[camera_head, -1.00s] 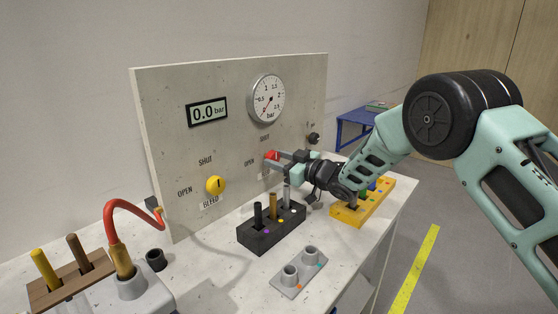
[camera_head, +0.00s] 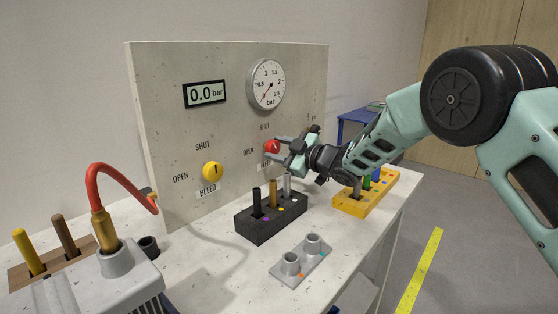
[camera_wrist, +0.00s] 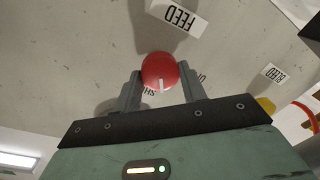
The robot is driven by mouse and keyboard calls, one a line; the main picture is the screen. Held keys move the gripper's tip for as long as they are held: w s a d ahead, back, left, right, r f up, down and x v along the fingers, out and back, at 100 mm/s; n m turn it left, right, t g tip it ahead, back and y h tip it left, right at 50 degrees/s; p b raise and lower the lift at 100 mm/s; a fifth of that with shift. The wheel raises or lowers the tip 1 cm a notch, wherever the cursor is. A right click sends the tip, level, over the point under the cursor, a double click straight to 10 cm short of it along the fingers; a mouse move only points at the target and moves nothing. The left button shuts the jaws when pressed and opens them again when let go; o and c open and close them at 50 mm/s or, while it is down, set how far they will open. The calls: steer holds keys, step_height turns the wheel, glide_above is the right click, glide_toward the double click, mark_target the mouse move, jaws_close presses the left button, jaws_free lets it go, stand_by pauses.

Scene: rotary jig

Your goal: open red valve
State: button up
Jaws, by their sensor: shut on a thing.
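The red valve (camera_head: 272,146) is a round knob on the upright panel (camera_head: 235,135), above its FEED label. In the wrist view the red valve (camera_wrist: 159,72) sits between the two fingers of my gripper (camera_wrist: 162,82), which is shut on it. Its white mark points down in that view, towards the partly covered SHUT lettering. In the head view my gripper (camera_head: 279,148) reaches the valve from the right and partly hides the labels around it. The digital display (camera_head: 205,94) reads 0.0 bar. The dial gauge (camera_head: 267,84) has its needle at the low end.
A yellow BLEED valve (camera_head: 212,171) is on the panel's left. A black block with pegs (camera_head: 270,226), a grey two-socket plate (camera_head: 301,261) and a yellow block (camera_head: 366,202) stand on the bench below. A red hose (camera_head: 104,170) arches at the left.

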steer(key=n+b, duration=0.4)
steer(key=b, duration=0.1)
steer(key=n+b, duration=0.3)
steer(key=shift+s+a+f, duration=0.1)
steer(key=shift+f, duration=0.25)
steer(key=n+b, duration=0.3)
steer(key=b, duration=0.1)
steer(key=shift+h, duration=0.3)
steer(key=shift+r+n+t+b, duration=0.15)
steer(key=shift+n+t+b, duration=0.15)
steer(key=shift+n+b, duration=0.4)
steer(key=o, duration=1)
steer(key=shift+r, duration=0.1)
steer(key=v, duration=1.7)
steer(key=shift+s+r, duration=0.1)
steer(key=shift+s, duration=0.15)
